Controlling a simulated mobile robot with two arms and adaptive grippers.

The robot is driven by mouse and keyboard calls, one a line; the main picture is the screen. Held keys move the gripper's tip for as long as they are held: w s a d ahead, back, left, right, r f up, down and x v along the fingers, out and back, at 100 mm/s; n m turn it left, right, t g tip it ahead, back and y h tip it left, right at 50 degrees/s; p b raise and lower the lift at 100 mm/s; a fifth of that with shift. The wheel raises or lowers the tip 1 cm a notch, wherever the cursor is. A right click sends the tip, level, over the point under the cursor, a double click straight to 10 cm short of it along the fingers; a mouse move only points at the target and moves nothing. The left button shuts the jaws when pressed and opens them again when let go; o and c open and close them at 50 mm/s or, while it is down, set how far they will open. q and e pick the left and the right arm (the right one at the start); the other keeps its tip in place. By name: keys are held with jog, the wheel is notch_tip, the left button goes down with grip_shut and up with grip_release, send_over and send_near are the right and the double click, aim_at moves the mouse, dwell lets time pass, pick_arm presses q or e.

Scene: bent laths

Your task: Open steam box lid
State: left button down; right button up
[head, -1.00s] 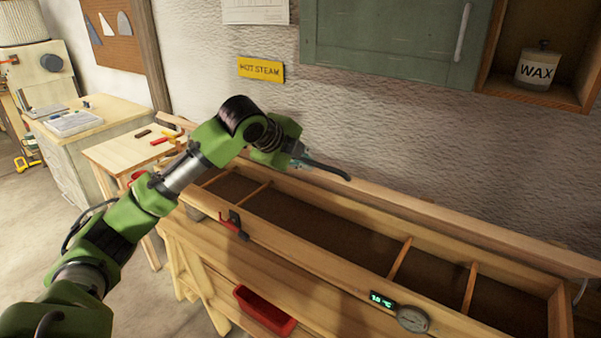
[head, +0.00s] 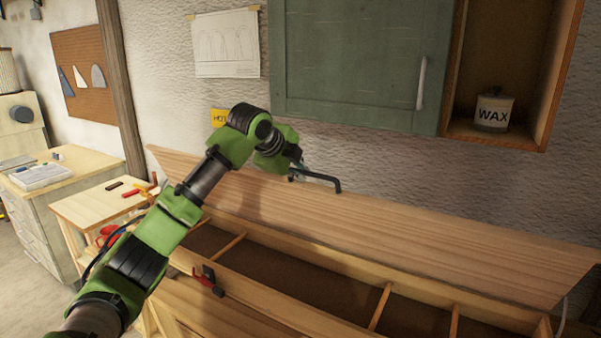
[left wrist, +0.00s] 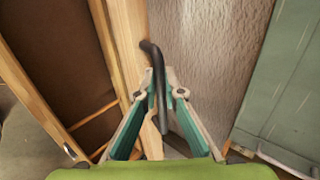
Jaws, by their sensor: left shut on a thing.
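The steam box is a long wooden trough (head: 250,287) across the lower part of the head view. Its dark inside, split by thin wooden cross slats, is uncovered. The wooden lid (head: 430,235) stands raised along the box's back side, in front of the wall, its broad face showing. My left gripper (head: 296,173) is at the lid's upper edge, shut on the black bent handle (head: 326,181). In the left wrist view the dark handle (left wrist: 152,56) runs between the fingers (left wrist: 167,95), above the lid's edge (left wrist: 128,35). My right gripper is out of view.
A red and black clamp (head: 209,280) sits on the box's front wall. A green cabinet (head: 360,65) and a shelf with a WAX jar (head: 493,110) hang above the lid. A small side table (head: 90,205) with tools stands left.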

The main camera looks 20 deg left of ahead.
pick_arm(q)
jog(key=w+r, duration=0.2)
jog(key=w, duration=0.6)
jog(key=shift+d, duration=0.25)
jog(key=c, duration=1.8)
grip_release()
jog(key=shift+s+r, duration=0.1)
jog(key=shift+c, duration=0.2)
jog(key=shift+b+v, duration=1.15)
jog(key=shift+v, duration=3.4)
